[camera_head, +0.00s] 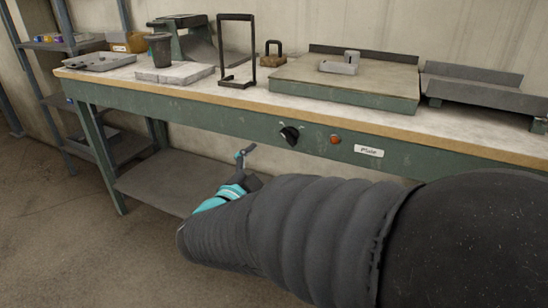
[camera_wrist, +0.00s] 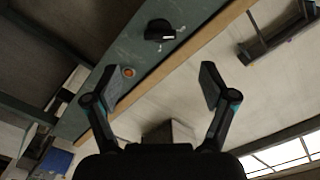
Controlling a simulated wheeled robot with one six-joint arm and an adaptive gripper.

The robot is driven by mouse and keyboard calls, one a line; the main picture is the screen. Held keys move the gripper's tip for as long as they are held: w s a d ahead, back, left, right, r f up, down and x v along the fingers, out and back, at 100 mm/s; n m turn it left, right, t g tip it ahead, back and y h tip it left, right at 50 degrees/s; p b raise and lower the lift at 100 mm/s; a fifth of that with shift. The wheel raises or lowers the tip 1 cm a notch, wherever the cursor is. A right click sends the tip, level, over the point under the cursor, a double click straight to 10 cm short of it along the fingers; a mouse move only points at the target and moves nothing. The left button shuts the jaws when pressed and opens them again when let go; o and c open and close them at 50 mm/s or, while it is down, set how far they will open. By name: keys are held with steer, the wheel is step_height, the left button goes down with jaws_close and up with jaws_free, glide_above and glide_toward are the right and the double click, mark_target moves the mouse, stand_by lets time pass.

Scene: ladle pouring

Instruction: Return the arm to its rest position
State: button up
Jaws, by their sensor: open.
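My gripper (camera_head: 245,158) is at the end of my arm, in front of the green workbench (camera_head: 230,107) and below its top. In the wrist view my gripper (camera_wrist: 163,84) is open, its two fingers well apart with nothing between them. The bench front, with a black knob (camera_wrist: 160,30) and an orange-red button (camera_wrist: 128,72), shows beyond the fingers, apart from them. In the head view my arm's dark sleeve hides part of the gripper and the right lower part of the bench.
On the bench stand a dark cup (camera_head: 160,50) on a pale slab (camera_head: 174,74), a black upright frame (camera_head: 237,50), a small brown block with a handle (camera_head: 272,55), and a flat plate (camera_head: 345,80) bearing a small grey block (camera_head: 339,66). A shelf rack (camera_head: 62,46) stands left. Floor at left is clear.

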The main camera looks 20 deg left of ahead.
stand_by(0.4)
steer(key=s+a+f+n+g+y, duration=0.8)
steer(key=a+f+n+g+y, duration=0.1)
steer(key=a+f+n+y, duration=0.15)
steer(key=s+d+r+g+h, duration=0.1)
steer(key=s+d+h, duration=0.2)
steer(key=d, duration=1.3)
steer(key=s+d+r+g+h, duration=0.1)
steer(key=s+d+r+h, duration=0.1)
steer(key=d, duration=1.4)
steer(key=s+d+r+g+h, duration=0.1)
steer(key=s+d+h, duration=0.3)
steer(key=d, duration=1.2)
steer(key=shift+s+d+r+m, duration=0.2)
steer(key=shift+s+r+m, duration=0.1)
steer(key=shift+m, duration=0.05)
